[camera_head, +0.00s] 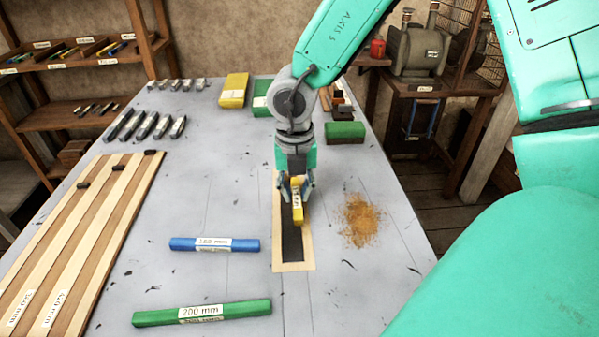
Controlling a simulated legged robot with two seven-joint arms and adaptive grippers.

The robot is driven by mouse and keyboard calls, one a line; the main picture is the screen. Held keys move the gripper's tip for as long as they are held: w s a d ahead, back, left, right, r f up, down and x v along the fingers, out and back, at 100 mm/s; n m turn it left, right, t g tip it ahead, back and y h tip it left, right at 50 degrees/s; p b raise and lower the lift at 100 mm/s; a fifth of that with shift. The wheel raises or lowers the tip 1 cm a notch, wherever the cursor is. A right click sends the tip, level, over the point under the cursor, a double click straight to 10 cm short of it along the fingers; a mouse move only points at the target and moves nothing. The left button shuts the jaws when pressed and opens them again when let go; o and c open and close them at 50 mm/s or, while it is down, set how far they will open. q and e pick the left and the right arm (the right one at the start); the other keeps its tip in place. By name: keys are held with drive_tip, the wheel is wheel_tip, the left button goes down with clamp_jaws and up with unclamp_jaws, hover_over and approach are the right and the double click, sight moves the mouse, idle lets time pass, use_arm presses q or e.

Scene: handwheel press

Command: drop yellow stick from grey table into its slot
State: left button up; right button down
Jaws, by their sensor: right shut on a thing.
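My right gripper (297,190) is shut on the yellow stick (297,206), which has a white label. The stick points along the length of the slot (292,243), a long dark strip with a pale wooden frame on the grey table (230,205). The gripper and stick are over the far half of the slot. The gripper hides part of the slot and frame. I cannot tell whether the stick is above the slot or touching it. My left gripper is not in view.
A blue stick (214,244) and a green stick (202,313) lie left of the slot. Sawdust (360,220) lies to its right. Long wooden boards (85,235) cover the left side. Dark clamps (145,127), a yellow block (234,90) and green blocks (345,132) stand farther back.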

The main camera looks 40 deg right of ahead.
drive_tip(key=shift+a+r, duration=0.15)
drive_tip(key=shift+a, duration=0.65)
drive_tip(key=shift+a+r, duration=0.15)
drive_tip(key=shift+a, duration=0.6)
drive_tip(key=shift+d+f, duration=0.25)
drive_tip(key=shift+d, duration=0.55)
drive_tip(key=shift+a+r, duration=0.1)
drive_tip(key=shift+a, duration=0.75)
drive_tip(key=shift+d+f, duration=0.35)
drive_tip(key=shift+d, duration=0.3)
drive_tip(key=shift+a+r, duration=0.15)
drive_tip(key=shift+a, duration=0.35)
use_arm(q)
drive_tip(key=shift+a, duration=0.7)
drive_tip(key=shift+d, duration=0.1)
use_arm(e)
drive_tip(key=shift+d, duration=0.15)
